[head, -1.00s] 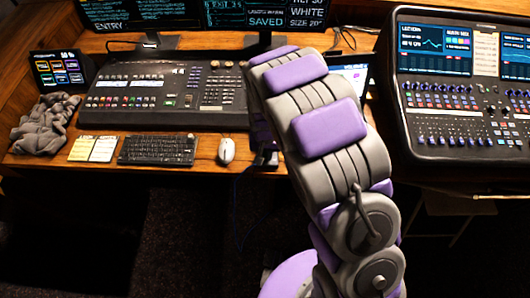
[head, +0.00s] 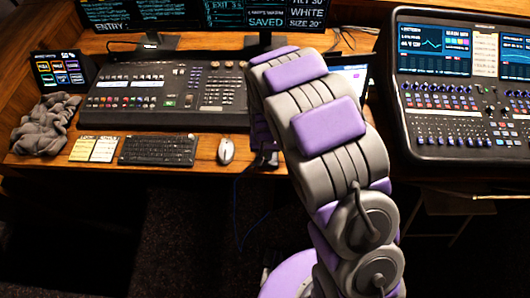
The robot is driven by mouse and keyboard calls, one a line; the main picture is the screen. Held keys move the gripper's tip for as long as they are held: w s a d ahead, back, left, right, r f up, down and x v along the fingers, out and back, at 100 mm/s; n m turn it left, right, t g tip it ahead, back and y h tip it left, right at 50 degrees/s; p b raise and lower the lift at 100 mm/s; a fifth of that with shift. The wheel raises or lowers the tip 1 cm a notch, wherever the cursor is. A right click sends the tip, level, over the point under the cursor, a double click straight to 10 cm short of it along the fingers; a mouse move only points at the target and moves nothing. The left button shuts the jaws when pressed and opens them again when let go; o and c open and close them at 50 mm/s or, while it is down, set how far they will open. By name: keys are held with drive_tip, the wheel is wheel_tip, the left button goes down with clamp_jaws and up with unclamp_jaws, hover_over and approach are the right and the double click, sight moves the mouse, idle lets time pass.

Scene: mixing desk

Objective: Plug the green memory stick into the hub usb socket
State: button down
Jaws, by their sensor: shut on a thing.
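My arm reaches from the lower right up over the desk and bends down at its far end. My gripper (head: 264,158) shows only as a small dark shape below the purple wrist, at the desk's front edge right of the mouse. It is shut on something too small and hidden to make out. I cannot see the green memory stick. The hub and its usb socket cannot be made out either; my arm covers that part of the desk.
A white mouse (head: 226,150), a black keyboard (head: 158,150), note cards (head: 95,149) and a crumpled grey cloth (head: 45,125) lie left. A lighting console (head: 165,95) stands behind, an audio mixer (head: 462,95) right. A blue cable (head: 237,205) hangs below the desk edge.

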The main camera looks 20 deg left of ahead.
drive_tip(key=shift+f, duration=0.5)
drive_tip(key=c, duration=1)
unclamp_jaws()
wheel_tip(320, 180, up, 17)
drive_tip(key=p, duration=0.2)
drive_tip(key=s+d+r+m, duration=0.1)
drive_tip(key=s+d+r, duration=0.2)
drive_tip(key=d+r, duration=0.55)
drive_tip(key=s+d+r+m, duration=0.1)
drive_tip(key=s+d+r, duration=0.1)
drive_tip(key=s+d, duration=0.7)
drive_tip(key=s+d+r+g, duration=0.1)
drive_tip(key=s+d+r, duration=0.2)
drive_tip(key=s+d, duration=0.6)
drive_tip(key=s, duration=0.5)
drive_tip(key=shift+s+m+g, duration=0.2)
drive_tip(key=shift+m+g, duration=0.1)
drive_tip(key=shift+m, duration=0.1)
